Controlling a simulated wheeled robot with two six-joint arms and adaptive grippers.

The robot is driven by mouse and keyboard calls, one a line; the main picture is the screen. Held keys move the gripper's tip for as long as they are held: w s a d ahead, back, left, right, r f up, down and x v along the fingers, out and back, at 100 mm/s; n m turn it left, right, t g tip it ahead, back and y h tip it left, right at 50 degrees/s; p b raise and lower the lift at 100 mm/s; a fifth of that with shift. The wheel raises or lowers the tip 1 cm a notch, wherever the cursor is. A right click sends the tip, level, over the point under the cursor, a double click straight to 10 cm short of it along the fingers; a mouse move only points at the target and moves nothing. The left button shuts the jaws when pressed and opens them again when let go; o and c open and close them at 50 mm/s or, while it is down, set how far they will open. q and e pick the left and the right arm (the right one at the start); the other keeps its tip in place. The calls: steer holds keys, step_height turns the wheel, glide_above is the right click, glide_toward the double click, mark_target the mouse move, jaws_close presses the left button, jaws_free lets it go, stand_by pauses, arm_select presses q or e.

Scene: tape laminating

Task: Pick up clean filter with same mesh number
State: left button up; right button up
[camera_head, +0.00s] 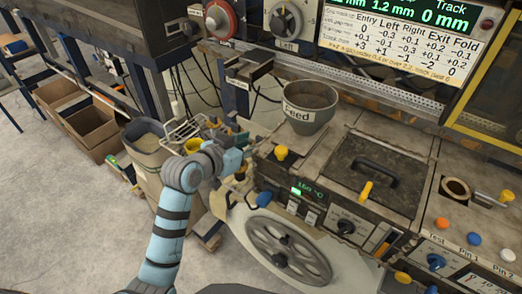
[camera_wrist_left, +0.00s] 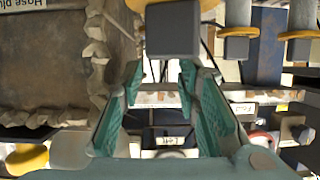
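My left gripper (camera_head: 240,146) is beside a small cluster of yellow, teal and grey items (camera_head: 222,130), left of the feed hopper. In the left wrist view, its teal fingers (camera_wrist_left: 161,75) are apart. A grey block (camera_wrist_left: 172,30) with a tan rounded part behind it lies at their tips; I cannot tell whether they touch it. Similar grey pieces with yellow-orange discs (camera_wrist_left: 238,32) stand to its right. I cannot tell which of these is a clean filter. A small label (camera_wrist_left: 170,141) shows between the fingers, too small to read surely. My right gripper is out of view.
The grey feed hopper (camera_head: 310,104) and a machine panel with a dark lidded plate (camera_head: 375,175) stand on the right. A large spoked handwheel (camera_head: 288,250) is below. A tall bin (camera_head: 148,138) and open cardboard boxes (camera_head: 95,125) stand left. The floor at lower left is clear.

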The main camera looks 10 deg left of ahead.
mark_target(259, 139)
arm_select(q)
steer(key=x, duration=0.4)
steer(key=shift+s+a, duration=0.1)
jaws_close()
